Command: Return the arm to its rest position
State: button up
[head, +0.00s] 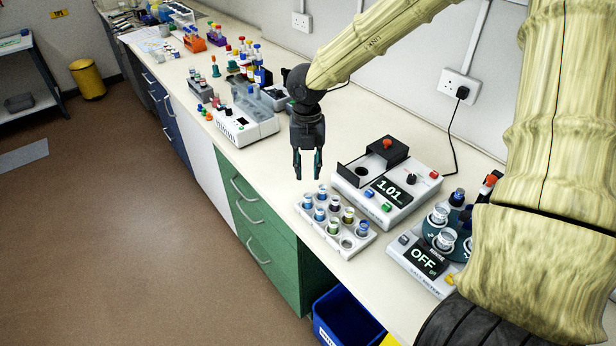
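My gripper (307,165) hangs from my arm, pointing down, above the bench (285,160) just behind a white rack. Its two fingers look parted with a narrow gap, and nothing shows between them. The rack (354,243) holds several small vials with blue, dark and yellowish contents. One place at its near right corner (346,243) looks empty. My gripper appears apart from the rack, though its exact height cannot be told.
A white device reading 1.01 (393,192) has an open dark lid. Another reading OFF (424,259) carries glass vessels. A grey-white instrument (246,124) and several coloured bottles stand farther back. A cable hangs from a wall socket (458,88). A blue bin (345,318) is below the bench.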

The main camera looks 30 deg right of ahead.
jog(key=shift+r, duration=0.5)
